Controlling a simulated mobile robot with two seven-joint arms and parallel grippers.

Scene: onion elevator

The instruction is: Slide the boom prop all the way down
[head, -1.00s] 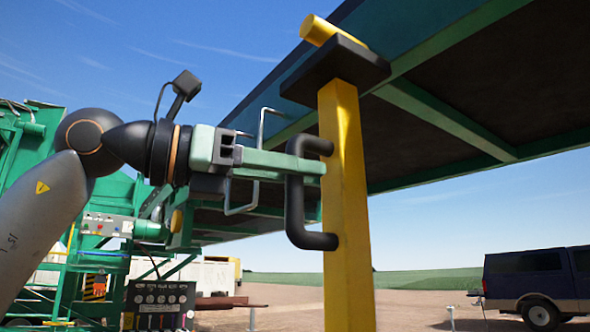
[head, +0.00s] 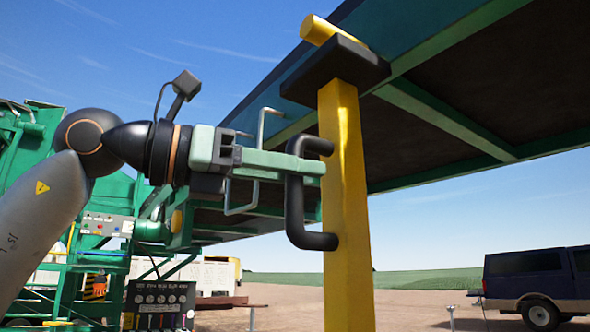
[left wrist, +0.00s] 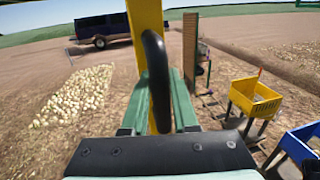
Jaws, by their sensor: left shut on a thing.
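The boom prop (head: 345,200) is a yellow upright post with a black top plate (head: 335,66) and a black D-shaped handle (head: 294,205) on its left side. A short yellow bar (head: 320,30) lies on the plate, under the edge of the raised boom (head: 430,90). My left gripper (head: 305,165) reaches in from the left and is shut on the handle near its upper end. In the left wrist view the green fingers (left wrist: 160,115) stand on both sides of the black handle (left wrist: 157,80), with the yellow post (left wrist: 146,40) behind. The post's lower end is out of view. My right gripper is not in view.
A green machine (head: 110,215) with a gauge panel (head: 160,300) stands at the left. A dark van (head: 535,285) is parked at the right. The left wrist view shows an onion pile (left wrist: 75,95), a yellow bin (left wrist: 254,97) and a blue bin (left wrist: 300,142) on open ground.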

